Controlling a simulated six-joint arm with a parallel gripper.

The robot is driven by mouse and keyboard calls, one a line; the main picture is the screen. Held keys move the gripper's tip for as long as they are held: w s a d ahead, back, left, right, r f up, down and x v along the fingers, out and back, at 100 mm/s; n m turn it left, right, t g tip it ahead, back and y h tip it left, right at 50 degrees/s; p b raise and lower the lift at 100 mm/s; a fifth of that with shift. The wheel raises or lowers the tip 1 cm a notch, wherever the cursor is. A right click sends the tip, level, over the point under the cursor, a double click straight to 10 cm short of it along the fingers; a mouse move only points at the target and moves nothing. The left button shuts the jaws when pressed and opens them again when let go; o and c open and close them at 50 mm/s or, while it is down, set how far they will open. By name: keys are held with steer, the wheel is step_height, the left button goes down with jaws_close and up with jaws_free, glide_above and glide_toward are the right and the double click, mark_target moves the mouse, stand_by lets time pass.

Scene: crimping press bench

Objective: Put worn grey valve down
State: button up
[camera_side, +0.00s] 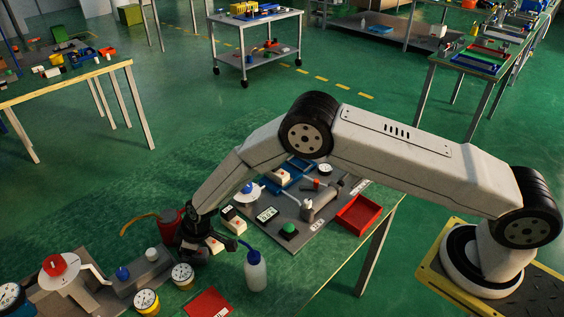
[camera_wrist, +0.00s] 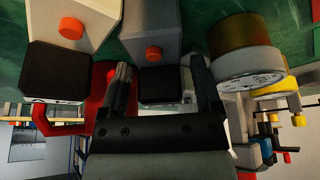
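My gripper (camera_wrist: 160,78) shows in the wrist view with its two dark fingers on either side of the worn grey valve (camera_wrist: 178,25), a grey block with an orange knob and a black end. The fingers appear to touch its sides. In the side view my gripper (camera_side: 193,242) is low over the bench, near the red container, and the grey valve cannot be made out clearly there. Whether the valve rests on the bench is hidden. A similar cream valve (camera_wrist: 97,22) with an orange knob stands left of it in the wrist view.
A round gauge (camera_wrist: 247,60) is close to the right finger. In the side view, a blue-capped bottle (camera_side: 256,272), a yellow gauge (camera_side: 146,302), a red container (camera_side: 169,222) and a red tray (camera_side: 358,214) are on the bench. Bare green bench lies right of the bottle.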

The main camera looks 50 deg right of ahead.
mark_target(199, 252)
steer(key=shift+r, duration=0.15)
steer(key=shift+v, duration=3.75)
